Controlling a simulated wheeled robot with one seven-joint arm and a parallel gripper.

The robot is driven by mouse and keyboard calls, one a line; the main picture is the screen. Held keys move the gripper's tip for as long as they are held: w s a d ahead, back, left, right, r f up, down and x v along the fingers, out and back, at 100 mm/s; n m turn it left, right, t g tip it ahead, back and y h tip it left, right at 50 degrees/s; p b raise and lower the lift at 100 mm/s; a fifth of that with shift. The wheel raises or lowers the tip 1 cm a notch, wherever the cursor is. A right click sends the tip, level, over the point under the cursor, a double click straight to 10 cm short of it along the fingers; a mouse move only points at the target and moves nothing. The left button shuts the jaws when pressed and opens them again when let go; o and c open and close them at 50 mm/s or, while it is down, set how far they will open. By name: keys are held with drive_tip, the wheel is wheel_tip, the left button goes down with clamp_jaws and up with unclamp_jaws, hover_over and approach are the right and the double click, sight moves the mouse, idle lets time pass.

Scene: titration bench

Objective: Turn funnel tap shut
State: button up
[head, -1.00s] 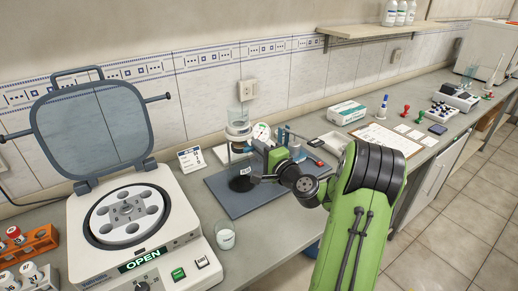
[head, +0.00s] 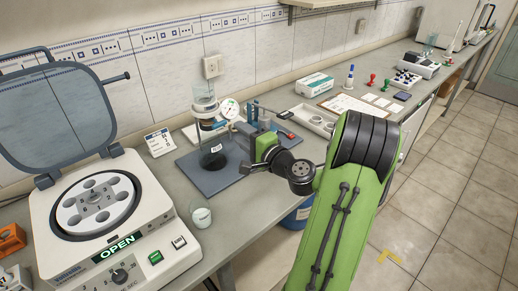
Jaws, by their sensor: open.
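The clear glass funnel (head: 204,104) stands upright on a stand over the dark blue-grey base board (head: 202,180). A dark-bottomed flask or vessel (head: 212,158) with a white label stands below it. The funnel's tap is too small to make out, and so is its setting. My gripper (head: 244,131) is at the right of the funnel stand, at about the height of the funnel's lower part. It is open; its fingers are mostly hidden behind my green wrist. I see no contact with the funnel.
A round dial gauge (head: 229,108) is close behind my gripper. A small white-filled beaker (head: 201,217) stands in front of the board. A centrifuge (head: 110,225) with raised lid is at left. A white tray (head: 314,121) and a box (head: 314,83) lie to the right.

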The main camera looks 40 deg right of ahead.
drive_tip(key=s+b, duration=0.1)
drive_tip(key=s, duration=0.8)
drive_tip(key=shift+a, duration=0.3)
drive_tip(key=shift+w, duration=0.1)
